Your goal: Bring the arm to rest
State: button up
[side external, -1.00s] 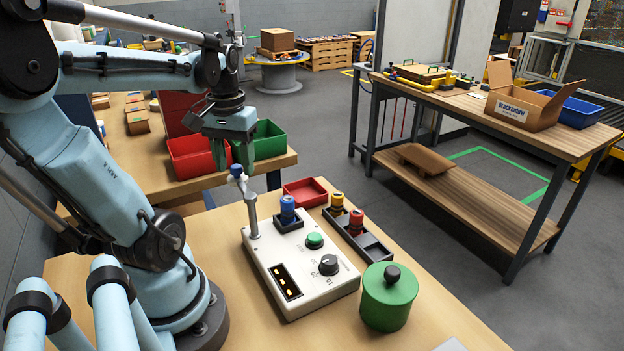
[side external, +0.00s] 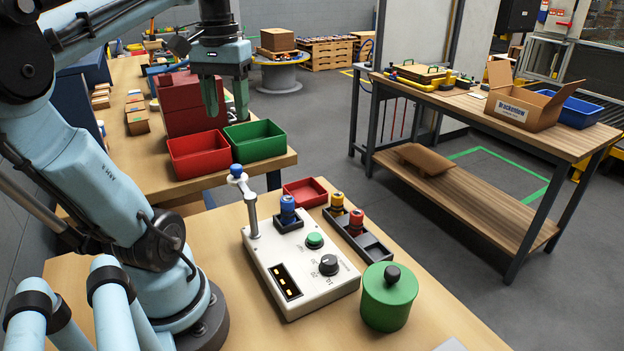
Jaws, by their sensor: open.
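My gripper (side external: 227,98) is at the upper left of the view, with its two green fingers pointing down and apart. Nothing is between the fingers. In the picture it shows above the red bin (side external: 199,155) and the green bin (side external: 256,141) on the far bench, clear of the near table. Below it stands the white control box (side external: 318,270) with a post and a blue-tipped lever (side external: 237,171). The gripper is apart from the lever.
On the near table (side external: 245,320) are a blue blank (side external: 288,207), a dark tray (side external: 371,243) with yellow and red blanks, a shallow red tray (side external: 305,192) and a green lidded canister (side external: 388,298). A separate workbench (side external: 460,110) stands at the right. The floor between is clear.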

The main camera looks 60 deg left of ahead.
jog(key=shift+r, duration=0.15)
jog(key=w+d+f+m+t, duration=0.3)
jog(key=w+d+f+m, duration=0.1)
jog(key=d, duration=0.5)
jog(key=w+d+f+m+t, duration=0.4)
jog(key=w+d+f, duration=0.3)
jog(key=d+f, duration=0.2)
jog(key=shift+d+f+m, duration=0.15)
jog(key=shift+d+m, duration=0.4)
jog(key=shift+m, duration=0.05)
